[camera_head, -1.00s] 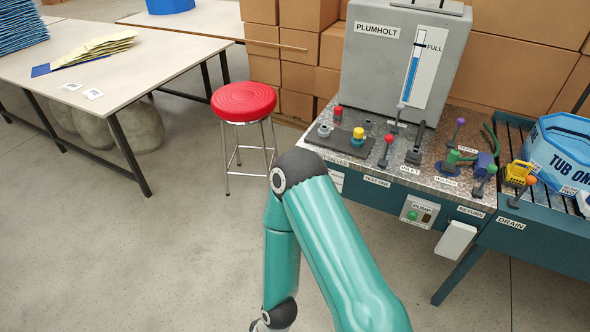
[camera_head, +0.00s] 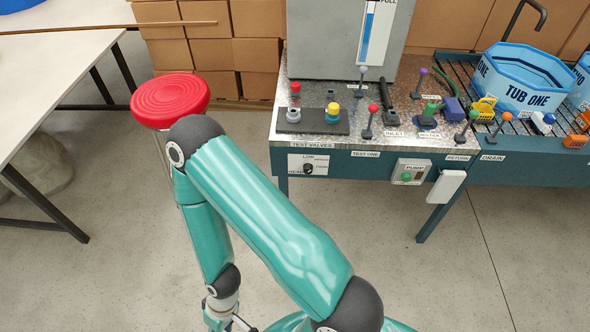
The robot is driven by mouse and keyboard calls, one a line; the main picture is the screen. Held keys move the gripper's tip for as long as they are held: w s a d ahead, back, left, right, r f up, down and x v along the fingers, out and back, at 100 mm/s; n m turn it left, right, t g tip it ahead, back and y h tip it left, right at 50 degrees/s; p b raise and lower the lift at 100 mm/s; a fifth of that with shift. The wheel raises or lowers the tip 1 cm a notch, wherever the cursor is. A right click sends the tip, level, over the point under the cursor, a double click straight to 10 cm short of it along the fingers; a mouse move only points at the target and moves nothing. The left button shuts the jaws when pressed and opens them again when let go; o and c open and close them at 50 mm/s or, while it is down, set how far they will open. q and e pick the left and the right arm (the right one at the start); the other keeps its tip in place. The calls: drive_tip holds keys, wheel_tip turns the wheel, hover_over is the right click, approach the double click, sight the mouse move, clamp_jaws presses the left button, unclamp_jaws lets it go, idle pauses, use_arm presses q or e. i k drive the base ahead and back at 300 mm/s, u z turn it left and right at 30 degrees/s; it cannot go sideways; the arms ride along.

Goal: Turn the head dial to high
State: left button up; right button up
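The head dial (camera_head: 308,169) is a small black knob on a white plate on the teal front panel of the bench, below the test valves. The plate reads LOW above the knob and seems to read HEAD at lower left. Lettering to the right of the knob is too small to read surely. I cannot tell which way the knob points. One teal arm of mine, seemingly the left, bends up in front of the stool and comes down to its wrist at the bottom edge, well apart from the dial. Neither gripper shows clearly in the picture.
A red stool (camera_head: 170,100) stands left of the bench. The pump switch box (camera_head: 411,172) and a white box (camera_head: 446,187) sit right of the dial. Several valve levers and a grey tank (camera_head: 325,45) are on the bench (camera_head: 290,75). The floor before the dial is clear.

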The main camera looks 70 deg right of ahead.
sight(307, 167)
drive_tip(key=u, duration=1.7)
drive_tip(key=i, duration=0.1)
drive_tip(key=z, duration=2.95)
drive_tip(key=k, duration=0.8)
drive_tip(key=z, duration=0.2)
drive_tip(key=i, duration=0.8)
drive_tip(key=u, duration=0.1)
